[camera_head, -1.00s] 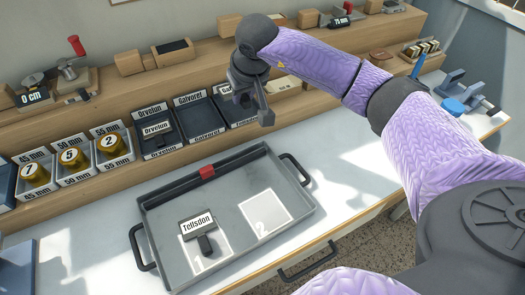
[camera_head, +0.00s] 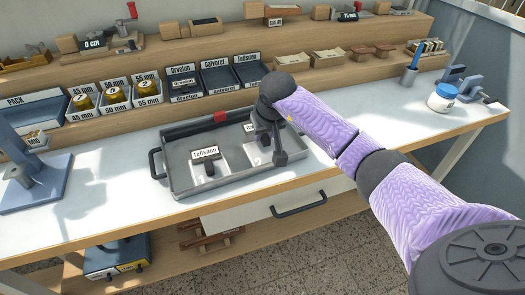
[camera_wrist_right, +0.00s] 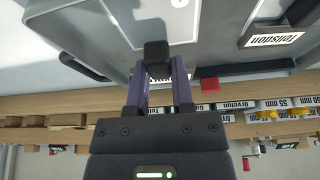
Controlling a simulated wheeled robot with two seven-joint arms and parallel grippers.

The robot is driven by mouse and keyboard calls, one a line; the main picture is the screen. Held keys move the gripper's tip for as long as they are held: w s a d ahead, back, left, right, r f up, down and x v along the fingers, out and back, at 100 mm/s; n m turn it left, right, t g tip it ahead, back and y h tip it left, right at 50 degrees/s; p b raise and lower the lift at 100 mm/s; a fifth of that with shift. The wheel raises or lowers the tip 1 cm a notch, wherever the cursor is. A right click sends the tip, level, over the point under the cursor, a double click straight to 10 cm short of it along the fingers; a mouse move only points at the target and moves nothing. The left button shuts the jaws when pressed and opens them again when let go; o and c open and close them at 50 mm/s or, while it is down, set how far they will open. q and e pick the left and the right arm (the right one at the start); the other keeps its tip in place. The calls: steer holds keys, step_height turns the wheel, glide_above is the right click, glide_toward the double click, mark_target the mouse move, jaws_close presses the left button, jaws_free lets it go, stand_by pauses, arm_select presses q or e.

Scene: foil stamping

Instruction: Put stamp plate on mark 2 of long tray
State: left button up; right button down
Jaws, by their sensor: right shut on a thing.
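The long grey tray (camera_head: 178,160) lies on the white bench. A stamp plate labelled Tellsdon (camera_head: 205,154) rests on its left mark, with its dark handle toward the front. My right gripper (camera_head: 281,158) is over the right part of the tray, partly covering the pale right mark. In the right wrist view its fingers (camera_wrist_right: 158,62) are shut on the dark handle of a stamp plate (camera_wrist_right: 157,52). The held plate's label is mostly hidden, and I cannot tell whether it touches the tray. My left gripper is out of view.
A red block (camera_head: 220,117) sits on the tray's back bar. Behind are labelled bins; the Orvelon bin (camera_head: 186,86) holds a plate, the Galvoret bin (camera_head: 219,78) looks empty. A blue-grey press (camera_head: 35,185) stands left. The bench to the right is clear up to a white jar (camera_head: 442,96).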

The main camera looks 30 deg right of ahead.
mark_target(264, 153)
step_height(264, 153, down, 3)
steer(key=shift+f+b, duration=0.2)
steer(key=shift+b, duration=0.25)
steer(key=shift+f, duration=0.25)
steer(key=shift+c, duration=2.4)
jaws_free()
steer(key=shift+r, duration=0.25)
arm_select(q)
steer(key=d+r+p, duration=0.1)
steer(key=p, duration=0.1)
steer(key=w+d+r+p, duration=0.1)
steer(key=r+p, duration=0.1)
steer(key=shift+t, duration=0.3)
arm_select(e)
steer(key=v, duration=1.2)
steer(key=shift+s, duration=0.15)
